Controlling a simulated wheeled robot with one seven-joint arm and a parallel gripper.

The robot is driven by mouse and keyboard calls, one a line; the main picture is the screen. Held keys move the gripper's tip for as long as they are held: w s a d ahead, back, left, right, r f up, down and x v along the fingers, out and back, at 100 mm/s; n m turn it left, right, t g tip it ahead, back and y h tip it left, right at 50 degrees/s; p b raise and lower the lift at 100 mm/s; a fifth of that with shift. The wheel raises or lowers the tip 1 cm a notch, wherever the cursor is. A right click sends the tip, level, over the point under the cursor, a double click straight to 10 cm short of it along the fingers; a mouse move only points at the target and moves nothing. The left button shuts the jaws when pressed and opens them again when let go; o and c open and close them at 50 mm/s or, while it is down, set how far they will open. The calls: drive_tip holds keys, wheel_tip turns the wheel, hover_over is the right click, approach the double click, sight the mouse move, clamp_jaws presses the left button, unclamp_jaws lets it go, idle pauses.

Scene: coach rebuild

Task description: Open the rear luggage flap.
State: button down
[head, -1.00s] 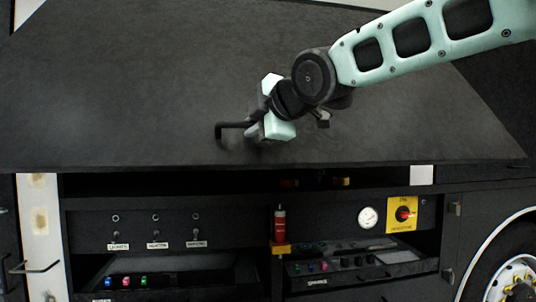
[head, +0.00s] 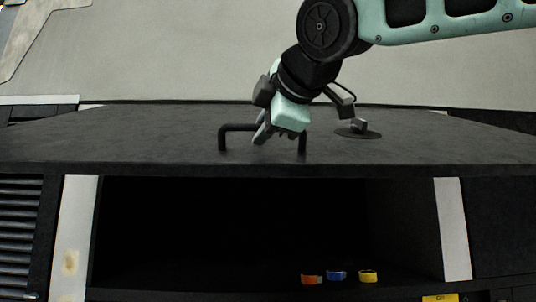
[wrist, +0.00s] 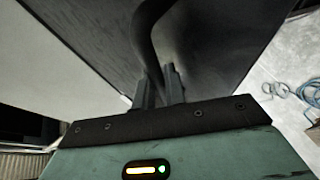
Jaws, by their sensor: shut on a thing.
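The luggage flap (head: 400,148) is a wide dark panel, raised and strongly foreshortened in the head view, with a dark open bay (head: 220,230) beneath its front edge. A black bar handle (head: 222,136) stands on the flap's face. My gripper (head: 264,133) is at this handle, left of its middle, and shut on it. In the wrist view, the black curved handle (wrist: 148,40) runs down to between the fingers of my gripper (wrist: 160,88), with the dark flap (wrist: 215,45) behind. The fingertips' exact contact is partly hidden.
Small orange (head: 311,279), blue (head: 336,275) and yellow (head: 368,276) items sit low in the bay. Pale strips (head: 72,240) flank it, and a louvred panel (head: 20,235) is at left. A blue cable (wrist: 290,90) lies on the pale floor in the wrist view.

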drive_tip(key=s+r+p, duration=0.3)
drive_tip(key=r+p, duration=0.1)
drive_tip(key=r, duration=0.4)
drive_tip(key=shift+s, duration=0.2)
drive_tip(key=shift+d+f, duration=0.1)
drive_tip(key=c, duration=1.5)
unclamp_jaws()
drive_tip(key=shift+o, duration=0.2)
drive_tip(key=b+v, duration=0.4)
drive_tip(key=v, duration=1.3)
drive_tip(key=shift+s, duration=0.25)
